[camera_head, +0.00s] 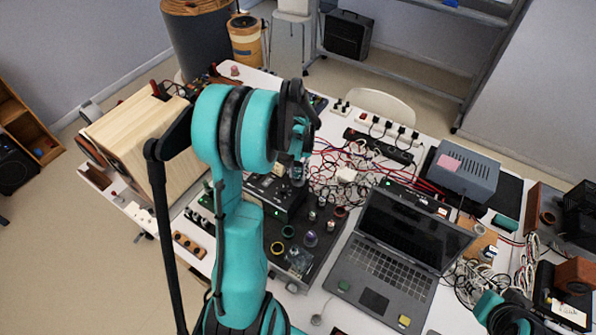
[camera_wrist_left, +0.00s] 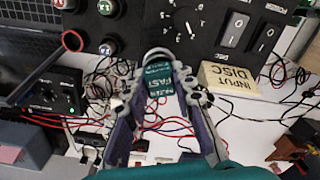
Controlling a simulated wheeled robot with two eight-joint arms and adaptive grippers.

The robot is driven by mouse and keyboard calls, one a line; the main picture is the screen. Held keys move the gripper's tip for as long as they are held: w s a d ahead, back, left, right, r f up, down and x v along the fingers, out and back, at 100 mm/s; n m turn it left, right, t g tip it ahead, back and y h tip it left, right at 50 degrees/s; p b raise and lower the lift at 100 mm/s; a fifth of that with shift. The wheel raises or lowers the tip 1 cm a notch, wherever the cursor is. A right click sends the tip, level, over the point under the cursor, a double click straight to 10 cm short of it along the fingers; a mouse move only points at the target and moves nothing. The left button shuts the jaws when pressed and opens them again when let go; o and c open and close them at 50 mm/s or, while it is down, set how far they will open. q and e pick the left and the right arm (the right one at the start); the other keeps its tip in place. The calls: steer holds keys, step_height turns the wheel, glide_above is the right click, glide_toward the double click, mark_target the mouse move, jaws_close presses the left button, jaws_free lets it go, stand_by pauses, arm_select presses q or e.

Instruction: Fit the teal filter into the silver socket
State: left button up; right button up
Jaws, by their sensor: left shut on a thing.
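The teal filter (camera_wrist_left: 158,78), with pale lettering on it, sits between the fingertips of my left gripper (camera_wrist_left: 163,85) in the wrist view. The gripper is shut on it. In the head view my left gripper (camera_head: 300,145) is above the back of the black knob panel (camera_head: 262,240), with the filter mostly hidden by the fingers. I cannot make out which fitting is the silver socket. In the wrist view the filter's far end appears close to the black panel with a dial (camera_wrist_left: 190,25); I cannot tell whether they touch. Only part of my right arm shows at lower right.
An open laptop (camera_head: 385,270) stands right of the panel. Red and white cables tangle behind it. A wooden speaker box (camera_head: 135,130) stands left. A grey box (camera_head: 465,172) is at the back right. A cream block lettered INPUT DISC (camera_wrist_left: 228,80) lies beside the fingers.

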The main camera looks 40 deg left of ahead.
arm_select(q)
steer(key=shift+r, duration=0.1)
steer(key=shift+f+b, duration=0.3)
steer(key=o, duration=0.6)
steer(key=shift+f, duration=0.1)
steer(key=o, duration=0.4)
steer(key=shift+o, duration=0.2)
steer(key=shift+r, duration=0.2)
